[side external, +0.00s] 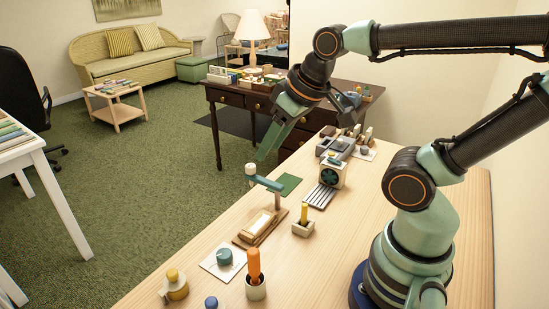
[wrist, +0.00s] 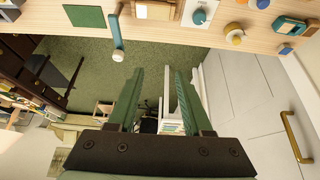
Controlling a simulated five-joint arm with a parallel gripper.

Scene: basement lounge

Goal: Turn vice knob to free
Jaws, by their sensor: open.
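My gripper (side external: 263,156) is raised above the far-left edge of the wooden table, near the teal lever. In the wrist view my gripper (wrist: 160,74) is open, with nothing between its fingers. A grey vice-like block (side external: 342,146) stands on the table, to the right of my gripper. The gripper is clear of this knob.
A teal lever with a white end (side external: 265,184) juts from a wooden stand and shows in the wrist view (wrist: 117,32). A teal dial (side external: 225,257), an orange-handled tool (side external: 254,267) and a yellow stick (side external: 304,212) stand nearer. A green mat (side external: 284,184) lies behind.

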